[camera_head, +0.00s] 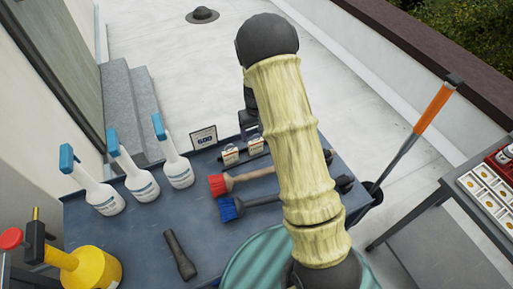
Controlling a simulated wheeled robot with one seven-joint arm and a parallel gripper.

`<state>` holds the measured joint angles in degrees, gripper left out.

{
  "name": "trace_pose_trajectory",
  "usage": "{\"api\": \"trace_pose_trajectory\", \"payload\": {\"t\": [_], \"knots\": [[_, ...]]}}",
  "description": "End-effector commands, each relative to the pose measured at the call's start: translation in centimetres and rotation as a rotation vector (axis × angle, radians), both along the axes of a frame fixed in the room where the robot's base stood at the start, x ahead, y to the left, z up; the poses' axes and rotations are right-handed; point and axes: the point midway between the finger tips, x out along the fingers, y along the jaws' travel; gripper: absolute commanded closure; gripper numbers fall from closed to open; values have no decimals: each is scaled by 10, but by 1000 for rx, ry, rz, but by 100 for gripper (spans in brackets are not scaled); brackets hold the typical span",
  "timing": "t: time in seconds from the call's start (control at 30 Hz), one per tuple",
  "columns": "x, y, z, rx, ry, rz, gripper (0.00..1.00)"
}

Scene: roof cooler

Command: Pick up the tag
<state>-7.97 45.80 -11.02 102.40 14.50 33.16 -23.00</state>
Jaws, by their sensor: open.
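Two small pale tag-like pieces with printed faces stand near the back edge of the blue-grey table: a left tag (229,155) and a right tag (254,145). Which one the task means I cannot tell. My gripper (250,128) is a dark shape just behind and above them, partly covered by my pale, ribbed arm. It is open, but its fingertips are hardly visible. I see nothing held in it, and I cannot tell whether it touches the right tag.
A framed card (203,137) stands left of the tags. Several spray bottles (135,179), a dark handle (179,254) and a yellow can (90,268) are left. A side table (430,240) stands right.

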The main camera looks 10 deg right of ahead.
Motion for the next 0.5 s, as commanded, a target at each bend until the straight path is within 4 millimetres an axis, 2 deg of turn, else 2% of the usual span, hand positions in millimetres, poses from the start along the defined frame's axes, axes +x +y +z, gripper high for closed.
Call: {"api": "trace_pose_trajectory", "payload": {"t": [0.27,0.5], "knots": [[-1,1,-4,1,2,0,24],[-2,3,-32,-1,5,-2,24]]}}
